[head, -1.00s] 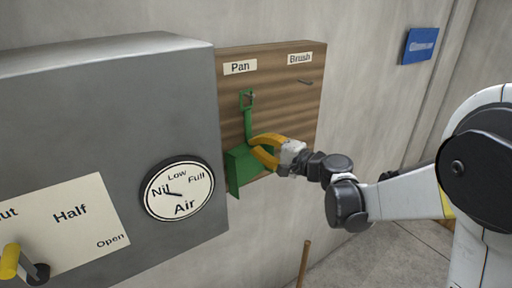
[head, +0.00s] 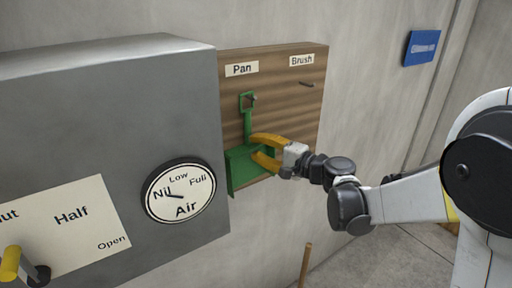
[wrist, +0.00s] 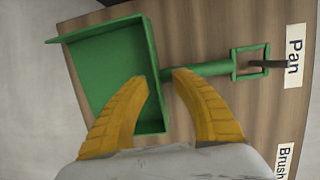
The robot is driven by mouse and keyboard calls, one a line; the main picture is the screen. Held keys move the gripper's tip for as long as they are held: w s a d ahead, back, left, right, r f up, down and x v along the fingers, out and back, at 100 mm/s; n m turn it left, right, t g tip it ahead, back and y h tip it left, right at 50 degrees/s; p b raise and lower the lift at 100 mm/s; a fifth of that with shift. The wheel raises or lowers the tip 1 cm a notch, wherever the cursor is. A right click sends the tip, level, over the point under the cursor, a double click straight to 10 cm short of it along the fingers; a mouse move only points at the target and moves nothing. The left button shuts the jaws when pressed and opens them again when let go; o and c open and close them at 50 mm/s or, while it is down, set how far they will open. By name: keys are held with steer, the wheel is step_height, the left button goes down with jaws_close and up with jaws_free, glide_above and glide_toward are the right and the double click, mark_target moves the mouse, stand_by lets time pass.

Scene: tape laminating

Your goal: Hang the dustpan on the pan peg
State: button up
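The green dustpan (head: 248,172) hangs against the wooden board, pan down and handle up. The pan peg (wrist: 272,64) passes through the square loop at the end of its handle (wrist: 250,63), under the "Pan" label (head: 241,68). The dustpan also shows in the wrist view (wrist: 105,70). My gripper (head: 253,147) is in front of the dustpan where the handle meets the pan. In the wrist view its yellow fingers (wrist: 162,77) are apart with nothing gripped between them. One fingertip overlaps the pan and the other the handle; I cannot tell whether they touch it.
The wooden board (head: 290,120) also has an empty brush peg (head: 306,84) at the right. A grey box with an air gauge (head: 180,193) juts out at the left. A wooden stick (head: 305,265) stands below. Free room lies right of the board.

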steer(key=f+v, duration=0.1)
steer(key=v, duration=1)
steer(key=s+f+n+g+h+b, duration=0.25)
steer(key=s+f+b, duration=0.25)
steer(key=f+b, duration=0.5)
steer(key=s+f+n+g+h+b, duration=0.1)
steer(key=s+f+h+b, duration=0.3)
steer(key=f+b, duration=0.55)
steer(key=s+d+f+n+h+b, duration=0.1)
steer(key=s+d+f+h+b, duration=0.1)
steer(key=f+b, duration=0.4)
steer(key=s+d+f+n+h+b, duration=0.2)
steer(key=s+d+f+b, duration=0.3)
steer(key=f, duration=0.6)
steer(key=s+d+f+n+h+b, duration=0.1)
steer(key=s+d+f+h+b, duration=0.1)
steer(key=s+d+f+b, duration=0.2)
steer(key=s+f+b, duration=0.3)
steer(key=f, duration=0.1)
steer(key=shift+f+n, duration=0.3)
steer(key=shift+n, duration=0.05)
steer(key=shift+s+d+g, duration=0.15)
steer(key=shift+g, duration=0.1)
